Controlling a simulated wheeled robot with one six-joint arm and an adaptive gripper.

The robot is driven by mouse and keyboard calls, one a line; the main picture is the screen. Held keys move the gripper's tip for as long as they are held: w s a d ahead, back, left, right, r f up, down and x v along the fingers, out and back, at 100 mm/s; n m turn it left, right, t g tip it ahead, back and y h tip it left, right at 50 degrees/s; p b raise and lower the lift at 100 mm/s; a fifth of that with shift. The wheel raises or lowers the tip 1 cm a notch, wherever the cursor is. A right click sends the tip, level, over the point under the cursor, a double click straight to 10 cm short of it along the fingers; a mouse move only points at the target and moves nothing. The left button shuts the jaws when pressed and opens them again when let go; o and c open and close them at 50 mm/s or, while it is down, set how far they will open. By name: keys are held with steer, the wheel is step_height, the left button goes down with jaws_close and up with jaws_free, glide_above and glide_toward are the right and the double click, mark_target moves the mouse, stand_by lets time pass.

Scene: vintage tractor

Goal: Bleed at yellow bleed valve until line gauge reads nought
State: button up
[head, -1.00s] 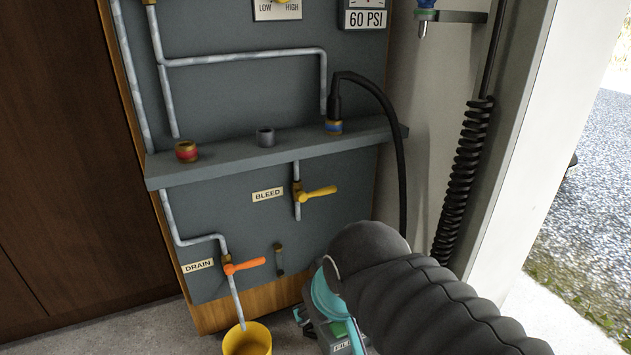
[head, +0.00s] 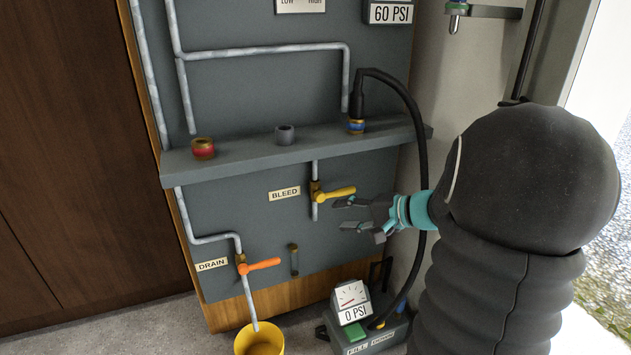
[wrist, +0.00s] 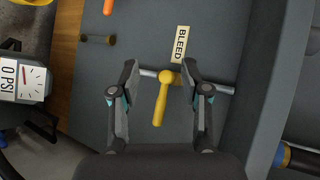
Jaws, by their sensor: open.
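The yellow bleed valve (head: 338,192) is on the grey panel beside the BLEED label (head: 284,194). Its handle points right, across the upright pipe. My gripper (head: 342,213) is open and empty, just below and right of the handle's end in the head view. In the wrist view the yellow handle (wrist: 161,103) shows between the two open fingers, which do not close on it; its depth between them is unclear. A dial gauge (head: 351,298) low by the floor reads 0 PSI. Another readout (head: 391,14) at the top reads 60 PSI, its dial cut off.
An orange drain handle (head: 263,264) is lower left, above a yellow bucket (head: 260,341). A grey ledge (head: 240,158) above the valve carries a red-ringed port (head: 203,148) and a black hose (head: 396,84) at its right. The hose passes behind my gripper.

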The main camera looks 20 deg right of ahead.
mark_target(349, 192)
steer(key=w+d+f+m+t+h, duration=0.2)
steer(key=w+d+m+t, duration=0.15)
steer(key=d, duration=0.85)
steer(key=shift+t, duration=0.45)
steer(key=p+x, duration=0.1)
steer(key=x, duration=1.2)
steer(key=shift+f, duration=0.2)
jaws_close()
